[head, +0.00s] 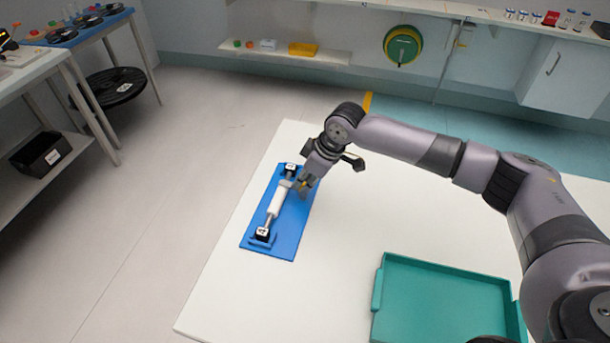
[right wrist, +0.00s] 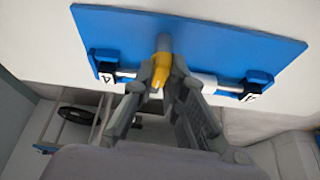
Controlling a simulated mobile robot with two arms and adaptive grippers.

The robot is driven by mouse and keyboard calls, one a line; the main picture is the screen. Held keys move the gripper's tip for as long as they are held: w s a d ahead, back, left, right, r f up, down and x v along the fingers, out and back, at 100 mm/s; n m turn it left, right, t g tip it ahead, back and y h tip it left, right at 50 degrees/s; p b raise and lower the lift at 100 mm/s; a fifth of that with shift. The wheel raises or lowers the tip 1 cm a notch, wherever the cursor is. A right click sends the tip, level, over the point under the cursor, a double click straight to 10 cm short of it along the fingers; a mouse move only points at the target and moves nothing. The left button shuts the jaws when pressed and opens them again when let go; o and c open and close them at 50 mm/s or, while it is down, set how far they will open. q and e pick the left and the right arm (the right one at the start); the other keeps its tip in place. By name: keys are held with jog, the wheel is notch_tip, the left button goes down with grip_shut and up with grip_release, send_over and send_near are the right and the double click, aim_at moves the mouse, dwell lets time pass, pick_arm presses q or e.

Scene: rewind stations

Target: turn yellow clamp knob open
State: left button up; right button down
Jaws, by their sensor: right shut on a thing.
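The yellow clamp knob (right wrist: 162,70) sits between the fingertips of my right gripper (right wrist: 165,82) in the right wrist view. The fingers are shut on it, and they hide part of it. In the head view my right gripper (head: 305,187) is over the far right part of the blue plate (head: 291,228). A white cylinder (head: 279,199) on a rod lies along the plate between two black end holders; the near holder (head: 263,235) has a white label. The clamp's inner parts are hidden by the fingers. My left gripper is not in view.
The blue plate lies on a white table (head: 335,245) near its left edge. A teal tray (head: 445,258) stands at the near right. A table with black reels (head: 88,21) is at the far left. A wall shelf (head: 275,55) is at the back.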

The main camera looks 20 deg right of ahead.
jog(key=m+h+p, duration=0.1)
jog(key=m+p, duration=0.2)
jog(key=p, duration=0.1)
jog(key=m+t+h+p, duration=0.1)
jog(key=m+p, duration=0.3)
jog(key=p, duration=0.1)
jog(key=m+h+p, duration=0.1)
jog(key=m+p, duration=0.2)
jog(key=p, duration=0.2)
jog(key=shift+s+a+r+m+t+h, duration=0.2)
jog(key=shift+a+m+t+h, duration=0.1)
jog(key=shift+a+m, duration=0.1)
jog(key=m+h+p, duration=0.1)
jog(key=m+p, duration=0.1)
jog(key=shift+m, duration=0.3)
jog(key=shift+w+f+m+h+p, duration=0.15)
jog(key=shift+m+h+p, duration=0.45)
jog(key=shift+m, duration=1.1)
jog(key=c, duration=1.6)
grip_release()
jog(key=shift+g, duration=0.4)
jog(key=v, duration=1.2)
jog(key=shift+f, duration=0.1)
